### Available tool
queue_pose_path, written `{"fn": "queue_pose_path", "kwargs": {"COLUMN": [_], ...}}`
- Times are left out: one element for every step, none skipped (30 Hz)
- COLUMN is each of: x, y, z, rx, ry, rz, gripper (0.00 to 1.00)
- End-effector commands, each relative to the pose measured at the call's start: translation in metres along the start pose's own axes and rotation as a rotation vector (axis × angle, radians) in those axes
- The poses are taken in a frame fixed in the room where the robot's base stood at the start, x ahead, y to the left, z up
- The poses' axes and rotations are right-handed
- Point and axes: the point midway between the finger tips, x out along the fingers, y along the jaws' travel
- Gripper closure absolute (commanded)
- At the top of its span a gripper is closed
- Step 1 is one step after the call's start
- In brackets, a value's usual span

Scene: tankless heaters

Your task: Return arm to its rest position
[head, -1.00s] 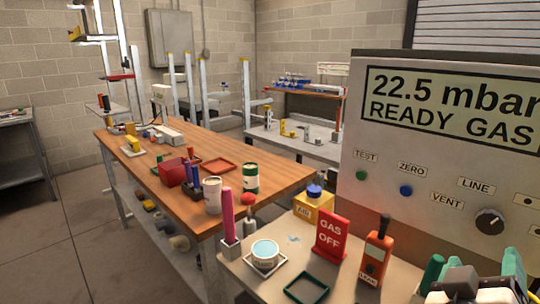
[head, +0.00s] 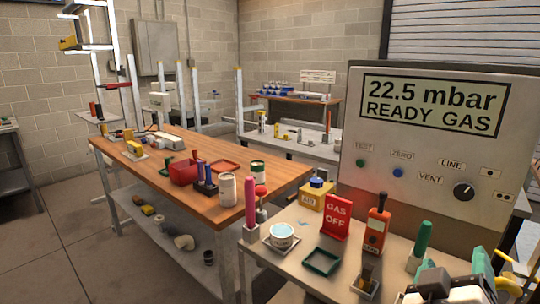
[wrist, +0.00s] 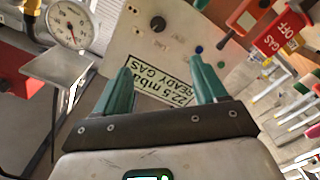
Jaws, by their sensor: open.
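My gripper (wrist: 163,78) shows in the wrist view with its two green fingers well apart and nothing between them. Beyond the fingers is the face of the grey gas tester (wrist: 150,45), seen upside down, with its display partly hidden by the fingers. In the head view, part of my arm's end shows at the bottom right corner, in front of the bench; its fingertips are hard to make out there. The tester (head: 440,150) stands at the right and reads "22.5 mbar READY GAS".
The near bench (head: 308,225) holds a red GAS OFF sign (head: 335,217), an orange detector (head: 376,228), a green-framed tray (head: 321,262), a round tin (head: 282,236) and a green stick (head: 422,238) in a holder. A wooden table (head: 225,205) stands left. Floor at left is clear.

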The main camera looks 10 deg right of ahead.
Motion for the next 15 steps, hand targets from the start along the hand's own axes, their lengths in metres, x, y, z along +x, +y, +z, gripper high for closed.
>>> {"fn": "queue_pose_path", "kwargs": {"x": [0.002, 0.002, 0.003, 0.004, 0.004, 0.005, 0.005, 0.006, 0.006, 0.006, 0.006, 0.006, 0.005, 0.005, 0.003], "y": [-0.003, -0.006, -0.009, -0.011, -0.014, -0.018, -0.021, -0.024, -0.028, -0.032, -0.035, -0.041, -0.045, -0.050, -0.056], "z": [0.007, 0.010, 0.014, 0.018, 0.022, 0.027, 0.031, 0.036, 0.043, 0.048, 0.054, 0.062, 0.070, 0.077, 0.088], "rx": [-0.004, -0.004, -0.005, -0.005, -0.006, -0.007, -0.007, -0.008, -0.009, -0.010, -0.011, -0.013, -0.015, -0.016, -0.018], "ry": [-0.019, -0.028, -0.039, -0.048, -0.059, -0.073, -0.084, -0.095, -0.114, -0.129, -0.143, -0.167, -0.187, -0.207, -0.236], "rz": [-0.020, -0.033, -0.048, -0.062, -0.076, -0.095, -0.109, -0.124, -0.148, -0.167, -0.184, -0.215, -0.237, -0.263, -0.296], "gripper": [0.29, 0.29, 0.29, 0.29, 0.29, 0.29, 0.29, 0.29, 0.29, 0.29, 0.29, 0.29, 0.29, 0.29, 0.29]}}
